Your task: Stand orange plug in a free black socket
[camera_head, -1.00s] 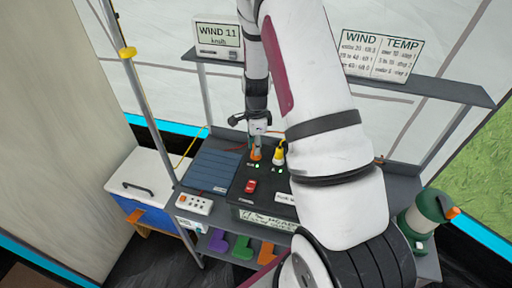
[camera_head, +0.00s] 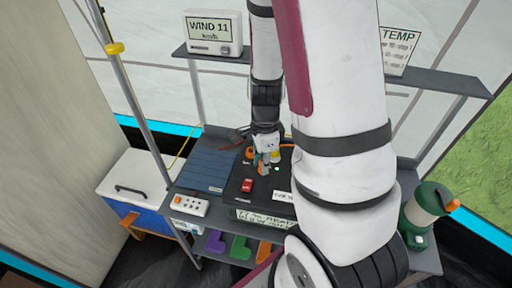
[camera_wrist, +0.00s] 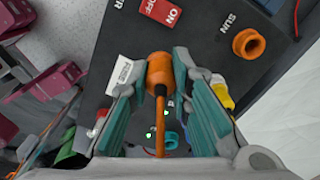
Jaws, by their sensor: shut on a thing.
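My gripper (camera_wrist: 160,95) is shut on the orange plug (camera_wrist: 159,72), whose orange cable runs down between the fingers in the wrist view. In the head view my gripper (camera_head: 264,165) is above the black power box (camera_head: 238,188). An empty orange socket (camera_wrist: 248,43) marked SUN is to the right of the plug. A yellow plug (camera_wrist: 222,96) is partly hidden behind the right finger; it also shows in the head view (camera_head: 276,155). Green lights (camera_wrist: 151,134) glow between the fingers. I cannot make out any black socket clearly; my fingers hide part of the box.
A red ON/OFF switch (camera_wrist: 161,11) is on the box. A blue solar panel (camera_head: 207,170) and a white power strip (camera_head: 190,205) lie to its left. A green lantern (camera_head: 425,208) stands on the right. A shelf (camera_head: 440,84) with a wind display (camera_head: 213,32) is above.

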